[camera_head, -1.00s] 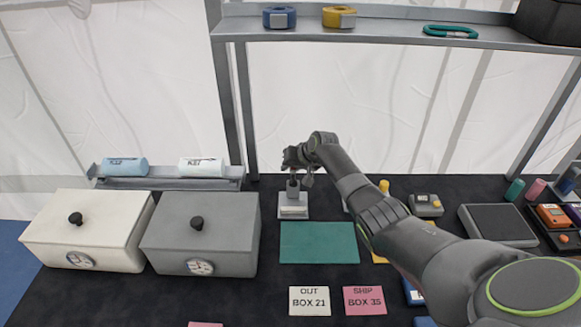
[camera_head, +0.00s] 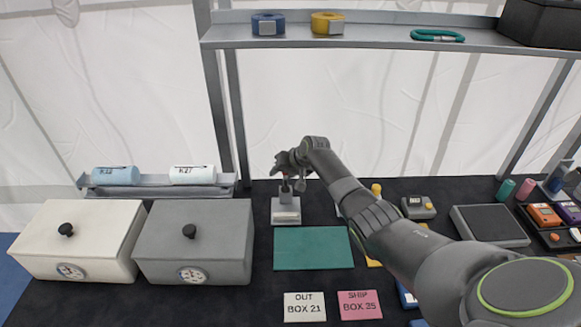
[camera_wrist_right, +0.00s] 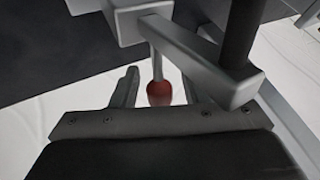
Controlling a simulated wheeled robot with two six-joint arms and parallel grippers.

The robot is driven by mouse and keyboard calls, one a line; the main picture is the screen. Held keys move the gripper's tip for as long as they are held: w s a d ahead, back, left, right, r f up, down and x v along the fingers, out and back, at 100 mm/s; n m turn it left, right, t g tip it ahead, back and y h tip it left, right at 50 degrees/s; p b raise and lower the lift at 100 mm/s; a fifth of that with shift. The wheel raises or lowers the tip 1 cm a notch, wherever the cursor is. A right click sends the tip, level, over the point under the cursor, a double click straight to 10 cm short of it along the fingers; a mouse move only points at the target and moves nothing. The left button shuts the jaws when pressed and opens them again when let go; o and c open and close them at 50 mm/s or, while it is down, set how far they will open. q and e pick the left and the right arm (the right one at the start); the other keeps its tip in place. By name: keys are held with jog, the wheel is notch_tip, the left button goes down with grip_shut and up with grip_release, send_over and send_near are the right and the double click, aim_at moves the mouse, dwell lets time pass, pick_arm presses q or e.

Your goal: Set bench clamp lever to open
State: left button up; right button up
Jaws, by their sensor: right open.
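The bench clamp (camera_head: 286,212) stands on the dark bench behind the green mat, a small pale grey base with a post. In the right wrist view its grey arm (camera_wrist_right: 195,55) crosses the top, and a thin rod ends in a red lever knob (camera_wrist_right: 159,93). My right gripper (camera_head: 284,168) is at the top of the clamp and hides part of it. In the wrist view the right gripper (camera_wrist_right: 155,88) is open, with the red knob between its two fingers. I cannot tell whether either finger touches it. My left gripper is not in view.
A green mat (camera_head: 313,248) lies in front of the clamp. White (camera_head: 80,240) and grey (camera_head: 195,242) lidded boxes stand at left. A metal shelf (camera_head: 380,36) spans above the back. Small devices and a dark pad (camera_head: 490,226) lie at right.

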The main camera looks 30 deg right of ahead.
jog(key=shift+s+d+r, duration=0.2)
jog(key=shift+s+r, duration=0.1)
jog(key=shift+r, duration=0.15)
jog(key=b+v, duration=0.1)
jog(key=v, duration=1.5)
jog(key=shift+s+f, duration=0.1)
